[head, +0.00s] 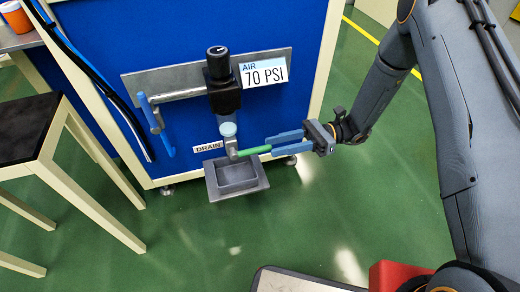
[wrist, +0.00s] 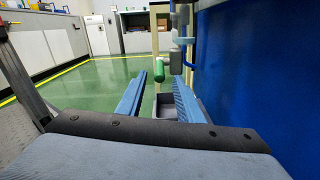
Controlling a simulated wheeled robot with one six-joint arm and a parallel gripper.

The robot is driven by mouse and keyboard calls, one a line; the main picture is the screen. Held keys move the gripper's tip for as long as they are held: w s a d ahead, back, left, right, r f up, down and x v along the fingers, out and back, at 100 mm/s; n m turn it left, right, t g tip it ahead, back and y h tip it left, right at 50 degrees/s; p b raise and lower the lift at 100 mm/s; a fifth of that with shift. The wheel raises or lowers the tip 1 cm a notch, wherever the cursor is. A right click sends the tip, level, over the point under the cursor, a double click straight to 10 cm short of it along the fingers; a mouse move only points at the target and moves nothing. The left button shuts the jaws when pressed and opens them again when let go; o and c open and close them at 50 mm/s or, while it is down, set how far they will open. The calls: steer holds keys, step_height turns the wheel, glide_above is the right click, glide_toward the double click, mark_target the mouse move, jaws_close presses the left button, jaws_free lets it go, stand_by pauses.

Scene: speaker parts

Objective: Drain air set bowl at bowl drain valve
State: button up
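The drain valve is a small grey fitting (head: 230,147) under the light blue bowl (head: 228,129) of the black air regulator (head: 222,95). Its green lever (head: 254,151) points right, toward my gripper. My gripper (head: 271,146) has blue fingers, spread apart and empty, with their tips at the lever's free end. In the wrist view, the green lever (wrist: 159,71) shows between the open fingertips (wrist: 160,76); I cannot tell whether they touch it. A "DRAIN" label (head: 208,146) is left of the valve. A grey catch tray (head: 262,183) is below it.
A blue-handled valve (head: 155,125) is on the pipe at left. A "70 PSI" sign (head: 264,72) hangs beside the regulator on the blue cabinet (head: 180,35). A dark-topped stool (head: 25,130) stands at left. Green floor (head: 350,190) is open on the right.

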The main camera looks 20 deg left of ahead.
mark_target(239, 155)
steer(key=shift+b+x, duration=0.75)
steer(key=shift+x, duration=2.85)
jaws_close()
